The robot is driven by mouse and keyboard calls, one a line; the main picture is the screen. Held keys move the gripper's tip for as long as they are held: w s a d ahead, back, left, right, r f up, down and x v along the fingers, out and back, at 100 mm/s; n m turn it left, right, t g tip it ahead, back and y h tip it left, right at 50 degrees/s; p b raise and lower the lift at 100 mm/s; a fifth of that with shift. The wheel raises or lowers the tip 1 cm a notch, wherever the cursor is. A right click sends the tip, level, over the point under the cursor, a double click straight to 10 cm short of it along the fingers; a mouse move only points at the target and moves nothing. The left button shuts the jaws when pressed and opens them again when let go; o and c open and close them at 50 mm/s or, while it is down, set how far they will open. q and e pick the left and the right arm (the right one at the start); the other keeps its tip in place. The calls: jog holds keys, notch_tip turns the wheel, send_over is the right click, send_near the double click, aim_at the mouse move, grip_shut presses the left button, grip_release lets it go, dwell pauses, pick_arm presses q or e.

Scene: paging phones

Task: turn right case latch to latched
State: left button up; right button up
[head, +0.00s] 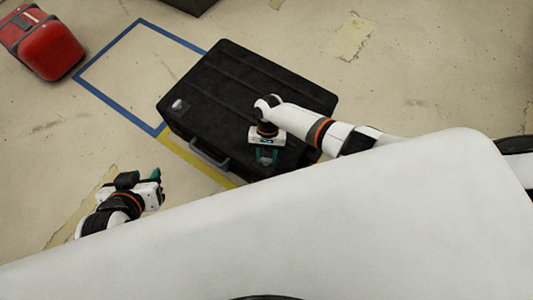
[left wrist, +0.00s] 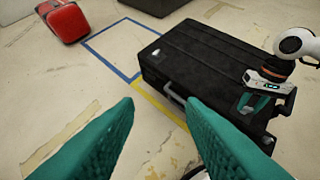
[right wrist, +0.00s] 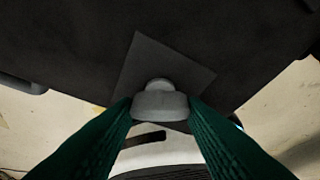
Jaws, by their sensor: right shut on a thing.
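A black case (head: 235,90) lies flat on the floor, with a grey handle (head: 209,154) on its near side. A light grey latch, the left one, (head: 179,106) shows near its left corner. My right gripper (head: 266,158) is over the case's near right part. In the right wrist view its green fingers are shut on the grey right latch knob (right wrist: 159,102), which sits on a dark square plate (right wrist: 162,62). In the head view this latch is hidden by the gripper. My left gripper (left wrist: 165,125) is open and empty, left of the case, above the floor.
A red case or bag (head: 48,45) stands at the upper left. A blue tape outline (head: 112,98) is left of the black case, and yellow tape (head: 203,168) runs along its near side. Floor around my left gripper is clear.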

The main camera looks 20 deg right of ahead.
jog(key=n+h, duration=0.1)
jog(key=n, duration=0.3)
jog(key=n+h, duration=0.1)
jog(key=n, duration=0.1)
jog(key=shift+a+n+h, duration=0.25)
jog(key=shift+n+h, duration=0.05)
jog(key=n+h+p, duration=0.1)
jog(key=n, duration=0.2)
jog(key=shift+a, duration=0.1)
pick_arm(q)
jog(key=s+a+f+g+y, duration=0.1)
jog(key=s+a+f+g, duration=0.1)
jog(key=s+g, duration=0.2)
jog(key=shift+s+a+f+g+p, duration=0.25)
jog(key=shift+s+g+p, duration=0.1)
jog(key=shift+s, duration=1.4)
pick_arm(e)
jog(key=shift+n+t+h, duration=0.4)
jog(key=shift+n+h, duration=0.2)
jog(key=shift+n, duration=1)
jog(key=o, duration=1)
pick_arm(q)
jog(key=s+p+x, duration=0.1)
jog(key=p+x, duration=0.4)
jog(key=x, duration=0.2)
jog(key=shift+f+g, duration=0.45)
jog(key=shift+f, duration=0.2)
pick_arm(e)
jog(key=v, duration=1.2)
